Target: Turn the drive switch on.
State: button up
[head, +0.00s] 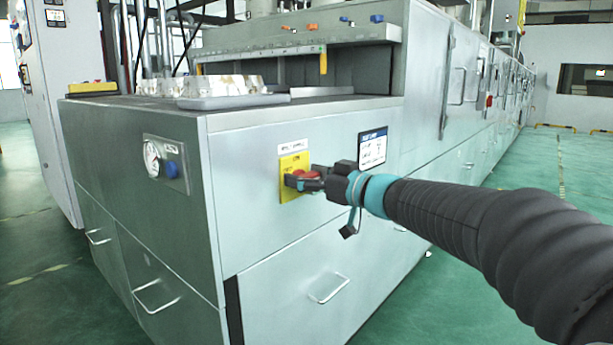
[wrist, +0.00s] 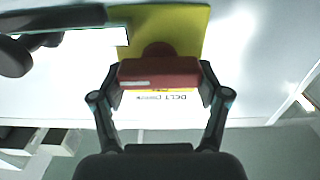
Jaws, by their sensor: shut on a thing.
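The drive switch is a red rotary handle (wrist: 160,73) on a yellow plate (wrist: 178,28) in the wrist view. In the head view the yellow plate (head: 287,163) is on the front panel of the grey machine, with the red handle (head: 304,174) partly hidden by my gripper (head: 305,182). My gripper (wrist: 160,82) is shut on the red handle, one finger at each end of it. The handle lies level across the wrist picture. Small lettering on the plate is partly hidden and too small to read fully.
A pressure gauge (head: 152,160) is on the machine's left face. A small display panel (head: 372,148) is right of the switch. A tray (head: 235,101) with castings lies on the machine top. Drawer handles (head: 330,290) stick out below. Green floor is open at right.

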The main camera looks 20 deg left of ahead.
jog(key=n, duration=0.4)
jog(key=shift+s, duration=0.15)
jog(key=n, duration=0.2)
jog(key=n+b, duration=0.1)
jog(key=n, duration=0.1)
jog(key=shift+s+a+f, duration=0.15)
jog(key=n, duration=0.2)
jog(key=n+b, duration=0.1)
jog(key=n, duration=0.1)
jog(key=n+b, duration=0.1)
jog(key=shift+s+f+n, duration=0.1)
jog(key=shift+f+n, duration=0.15)
jog(key=shift+n, duration=0.15)
jog(key=shift+f+n+b, duration=0.1)
jog(key=shift+n+b, duration=1.05)
jog(key=shift+n, duration=0.75)
jog(key=o, duration=1.2)
jog(key=shift+c, duration=0.2)
